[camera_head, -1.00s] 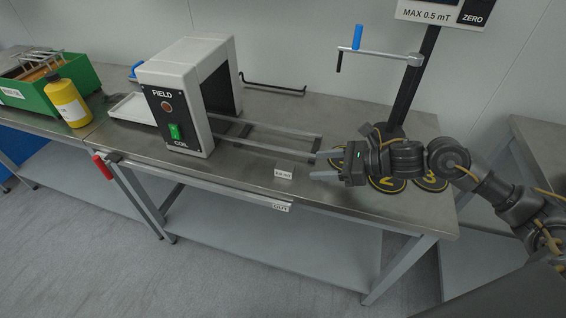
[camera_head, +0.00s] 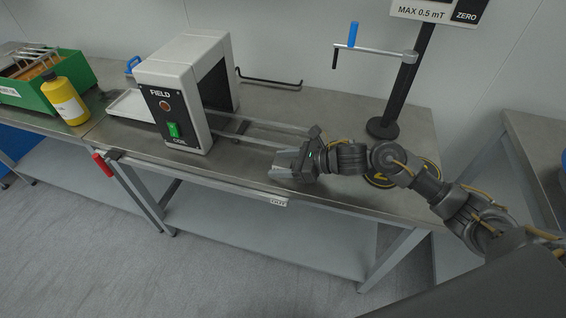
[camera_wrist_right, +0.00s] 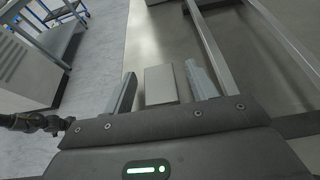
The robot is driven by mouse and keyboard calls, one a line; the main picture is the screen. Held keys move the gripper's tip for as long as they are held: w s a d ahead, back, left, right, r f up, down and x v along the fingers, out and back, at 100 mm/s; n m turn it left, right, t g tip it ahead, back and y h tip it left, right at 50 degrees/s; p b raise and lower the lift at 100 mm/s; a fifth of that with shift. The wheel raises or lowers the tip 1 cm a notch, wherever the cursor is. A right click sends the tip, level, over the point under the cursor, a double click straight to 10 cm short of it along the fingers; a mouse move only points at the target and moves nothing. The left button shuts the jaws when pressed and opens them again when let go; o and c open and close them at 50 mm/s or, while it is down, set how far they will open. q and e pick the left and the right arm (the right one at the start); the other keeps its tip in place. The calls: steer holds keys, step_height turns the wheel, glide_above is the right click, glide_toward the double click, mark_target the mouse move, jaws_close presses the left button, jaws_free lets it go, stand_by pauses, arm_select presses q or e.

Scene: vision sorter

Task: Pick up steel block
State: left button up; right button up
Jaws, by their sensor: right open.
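The steel block (camera_wrist_right: 160,85) is a small pale grey block lying on the bench top. In the right wrist view it sits between the two fingers of my right gripper (camera_wrist_right: 160,72), with a visible gap on each side. In the head view my right gripper (camera_head: 279,163) is low over the bench near its front edge, fingers pointing left. The gripper is open. There its fingers largely hide the block. My left gripper is not in view.
Metal rails (camera_head: 262,133) run from the white field coil box (camera_head: 187,95) just behind the gripper. A black stand with a crank (camera_head: 375,50) rises at the right. A yellow bottle (camera_head: 66,100) and green bin (camera_head: 40,80) are far left.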

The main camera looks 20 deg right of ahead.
steer(key=shift+c, duration=0.3)
jaws_close()
